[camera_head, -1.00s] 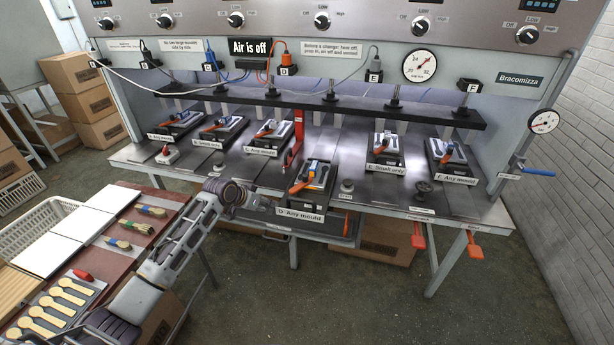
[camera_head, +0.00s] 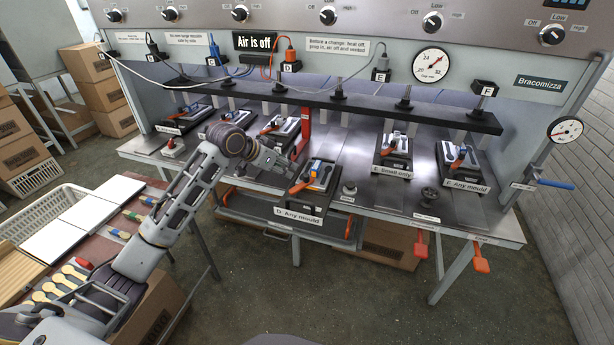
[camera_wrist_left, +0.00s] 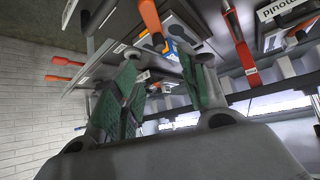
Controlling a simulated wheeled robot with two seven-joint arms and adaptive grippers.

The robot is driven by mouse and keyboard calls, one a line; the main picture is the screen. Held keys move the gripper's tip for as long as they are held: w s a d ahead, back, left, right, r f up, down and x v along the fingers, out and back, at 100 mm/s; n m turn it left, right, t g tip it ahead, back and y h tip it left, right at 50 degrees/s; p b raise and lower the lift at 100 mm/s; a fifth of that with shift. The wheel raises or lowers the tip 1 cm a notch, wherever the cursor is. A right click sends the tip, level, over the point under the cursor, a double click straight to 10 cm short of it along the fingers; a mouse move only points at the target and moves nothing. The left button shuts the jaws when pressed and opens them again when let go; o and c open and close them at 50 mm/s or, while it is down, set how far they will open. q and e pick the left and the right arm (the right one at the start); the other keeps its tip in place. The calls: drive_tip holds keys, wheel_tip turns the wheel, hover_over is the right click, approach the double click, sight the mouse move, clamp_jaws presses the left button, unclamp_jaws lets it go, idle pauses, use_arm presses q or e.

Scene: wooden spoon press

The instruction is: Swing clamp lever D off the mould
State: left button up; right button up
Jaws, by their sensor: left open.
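Station D (camera_head: 298,214), labelled "Any mould", stands pulled forward at the middle of the press bench. Its mould (camera_head: 322,174) has grey and blue parts on top. The orange handle of clamp lever D (camera_head: 299,187) lies across the mould's left front side, pointing to the front left. My left gripper (camera_head: 287,166) is open, just left of the lever and apart from it. In the left wrist view, the open green-padded fingers (camera_wrist_left: 160,62) show, with the orange lever handle (camera_wrist_left: 150,18) beyond their tips. My right gripper is out of view.
A red prop (camera_head: 303,130) stands behind station D. A sign reads "Air is off" (camera_head: 255,42). A side table with spoons is at lower left.

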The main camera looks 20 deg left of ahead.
sight(305, 176)
use_arm(q)
drive_tip(key=shift+x, duration=7)
drive_tip(key=shift+d, duration=0.1)
clamp_jaws()
